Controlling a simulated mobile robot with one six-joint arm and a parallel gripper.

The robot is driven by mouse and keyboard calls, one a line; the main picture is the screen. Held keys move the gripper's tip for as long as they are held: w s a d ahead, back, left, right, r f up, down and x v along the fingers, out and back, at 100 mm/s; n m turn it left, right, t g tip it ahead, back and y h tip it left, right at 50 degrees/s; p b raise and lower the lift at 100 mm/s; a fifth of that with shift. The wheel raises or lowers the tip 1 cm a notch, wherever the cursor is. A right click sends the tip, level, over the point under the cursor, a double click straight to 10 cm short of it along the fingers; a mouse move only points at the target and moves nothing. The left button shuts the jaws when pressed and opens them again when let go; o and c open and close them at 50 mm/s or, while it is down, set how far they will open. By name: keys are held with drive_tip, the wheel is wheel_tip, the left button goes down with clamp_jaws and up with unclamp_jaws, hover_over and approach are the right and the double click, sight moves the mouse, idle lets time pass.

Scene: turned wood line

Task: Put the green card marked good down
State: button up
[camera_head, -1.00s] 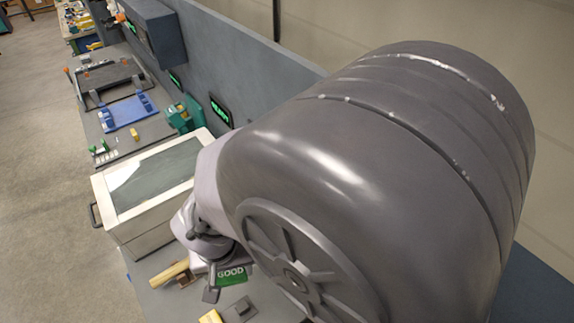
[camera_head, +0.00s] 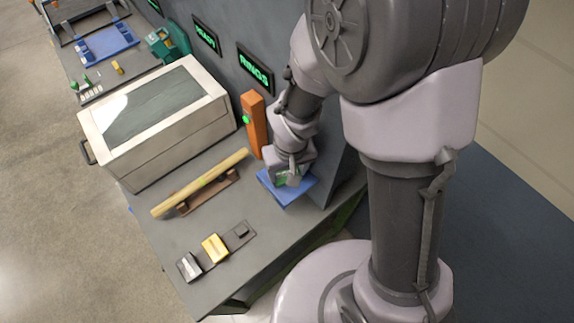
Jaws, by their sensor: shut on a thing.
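My gripper (camera_head: 290,178) is at the right part of the bench, low over a blue tray (camera_head: 294,195). It is shut on the green card (camera_head: 281,181), of which only a small green part shows between the jaws and the tray. The word on the card cannot be read now. I cannot tell whether the card touches the tray.
An orange post (camera_head: 254,122) with a green light stands just left of my gripper. A turned wood piece (camera_head: 205,182) lies on a brown cradle. A white box with a glass lid (camera_head: 150,110) stands further left. Small blocks, including a yellow one (camera_head: 215,247), sit on a dark strip in front.

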drive_tip(key=shift+s+r, duration=0.1)
drive_tip(key=shift+f, duration=0.2)
drive_tip(key=o, duration=1.1)
drive_tip(key=shift+c, duration=0.2)
wheel_tip(320, 180, up, 12)
drive_tip(key=s+p, duration=0.1)
drive_tip(key=p, duration=0.2)
drive_tip(key=shift+s+d+r, duration=0.2)
